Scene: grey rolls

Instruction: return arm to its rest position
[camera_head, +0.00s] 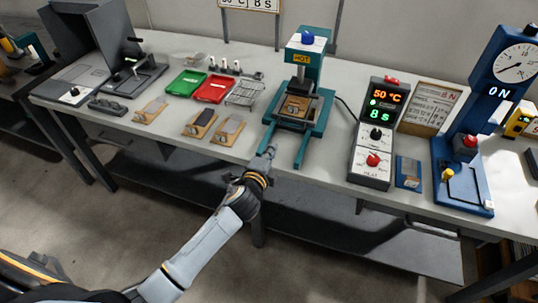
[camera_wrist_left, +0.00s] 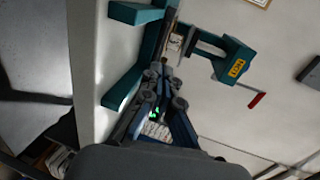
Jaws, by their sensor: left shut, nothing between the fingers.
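My left arm reaches up from the lower left in the head view. The gripper is shut and empty. In the left wrist view its closed fingers (camera_wrist_left: 164,78) point toward the press (camera_wrist_left: 232,64), whose picture is turned sideways. I cannot tell from these views whether the fingertips touch the press. My right gripper is not in view.
The bench (camera_head: 330,172) holds a control box (camera_head: 377,140), a blue dial machine (camera_head: 465,170), green (camera_head: 187,83) and red (camera_head: 213,89) trays, a wire rack (camera_head: 244,93) and several wooden pieces. The floor in front (camera_head: 330,260) is clear.

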